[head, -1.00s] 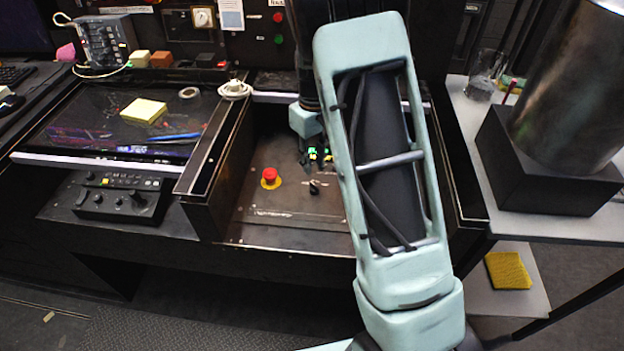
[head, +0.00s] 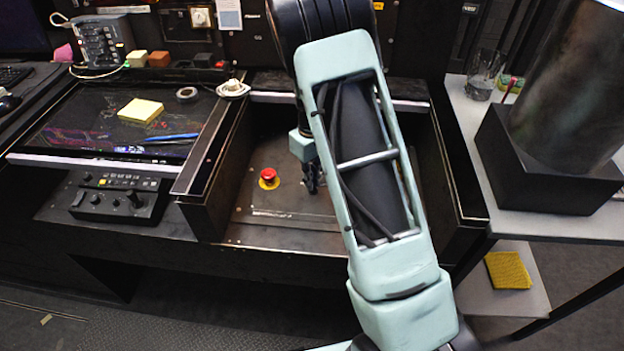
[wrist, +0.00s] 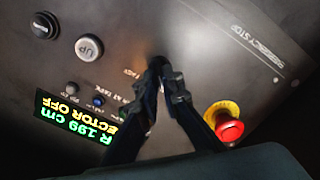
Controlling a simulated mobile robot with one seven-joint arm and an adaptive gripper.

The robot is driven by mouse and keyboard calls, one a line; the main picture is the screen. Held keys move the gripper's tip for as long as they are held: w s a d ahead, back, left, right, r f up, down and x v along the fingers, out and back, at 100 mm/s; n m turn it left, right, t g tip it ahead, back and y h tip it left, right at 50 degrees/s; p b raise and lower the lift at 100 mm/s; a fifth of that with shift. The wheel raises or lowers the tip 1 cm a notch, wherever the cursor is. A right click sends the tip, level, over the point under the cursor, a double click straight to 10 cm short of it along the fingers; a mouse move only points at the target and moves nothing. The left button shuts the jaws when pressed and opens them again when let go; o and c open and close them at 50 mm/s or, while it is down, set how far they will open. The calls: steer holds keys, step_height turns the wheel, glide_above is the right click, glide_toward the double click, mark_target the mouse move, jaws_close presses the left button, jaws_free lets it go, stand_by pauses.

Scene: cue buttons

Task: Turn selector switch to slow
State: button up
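The panel's selector switch is a small black knob (wrist: 157,62), seen in the wrist view right at my fingertips and mostly hidden by them. My gripper (wrist: 162,75) has its fingers drawn close together, with only a narrow gap between them. I cannot tell whether the knob is between the tips or just beyond them. In the head view my gripper (head: 311,183) is down at the panel and hides the switch. The panel's display (wrist: 72,118) shows "R 199 cm" and "ECTOR OFF", partly cut off by a finger.
A red emergency stop button (wrist: 229,129) on a yellow ring is close beside my right finger; it also shows in the head view (head: 268,175). An UP button (wrist: 89,47) and a black button (wrist: 45,25) are at the upper left of the wrist view.

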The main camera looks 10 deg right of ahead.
steer(key=shift+m, duration=0.3)
jaws_close()
steer(key=m, duration=0.4)
steer(key=shift+d+r, duration=0.1)
steer(key=shift+d+m+p, duration=0.1)
steer(key=shift+m+p, duration=0.4)
steer(key=shift+m, duration=1.5)
steer(key=o, duration=0.6)
jaws_free()
step_height(320, 180, up, 12)
